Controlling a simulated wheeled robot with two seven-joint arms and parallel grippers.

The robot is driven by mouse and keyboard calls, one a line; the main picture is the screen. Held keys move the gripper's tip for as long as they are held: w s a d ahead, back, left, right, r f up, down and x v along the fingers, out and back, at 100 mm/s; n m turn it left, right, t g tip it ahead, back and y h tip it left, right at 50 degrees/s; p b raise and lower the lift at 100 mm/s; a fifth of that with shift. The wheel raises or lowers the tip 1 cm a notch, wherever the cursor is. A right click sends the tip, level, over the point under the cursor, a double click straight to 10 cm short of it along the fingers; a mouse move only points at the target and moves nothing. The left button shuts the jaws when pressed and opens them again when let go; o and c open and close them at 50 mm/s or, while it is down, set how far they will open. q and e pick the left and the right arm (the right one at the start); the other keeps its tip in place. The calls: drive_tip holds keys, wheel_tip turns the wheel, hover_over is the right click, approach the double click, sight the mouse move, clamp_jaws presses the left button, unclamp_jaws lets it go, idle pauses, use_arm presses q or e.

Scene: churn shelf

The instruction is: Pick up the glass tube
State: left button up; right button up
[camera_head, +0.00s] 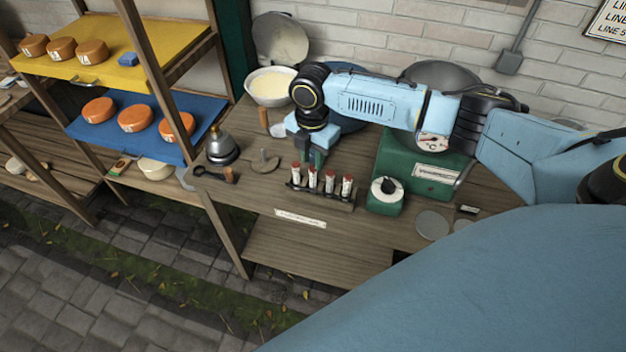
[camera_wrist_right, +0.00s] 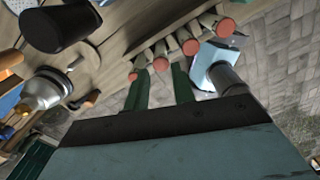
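Several glass tubes (camera_head: 312,181) with red caps stand upright in a dark rack (camera_head: 335,201) near the front edge of the wooden bench. My right gripper (camera_head: 312,157) is just above and behind the left part of the row. In the right wrist view, its two green fingers (camera_wrist_right: 161,82) are apart with nothing held between them. One tube's red cap (camera_wrist_right: 162,63) shows in line with the gap, and the leftmost cap (camera_wrist_right: 140,75) is by the left fingertip. I cannot tell the exact height gap. My left gripper is not in view.
A green box with a dial (camera_head: 385,195) stands right of the rack, by a green scale (camera_head: 425,168). A bowl (camera_head: 270,86) is behind. Shelves with orange cheeses (camera_head: 136,118) stand far left.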

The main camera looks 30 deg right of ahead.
sight(313, 168)
drive_tip(key=shift+f, duration=2.8)
drive_tip(key=shift+c, duration=0.5)
clamp_jaws()
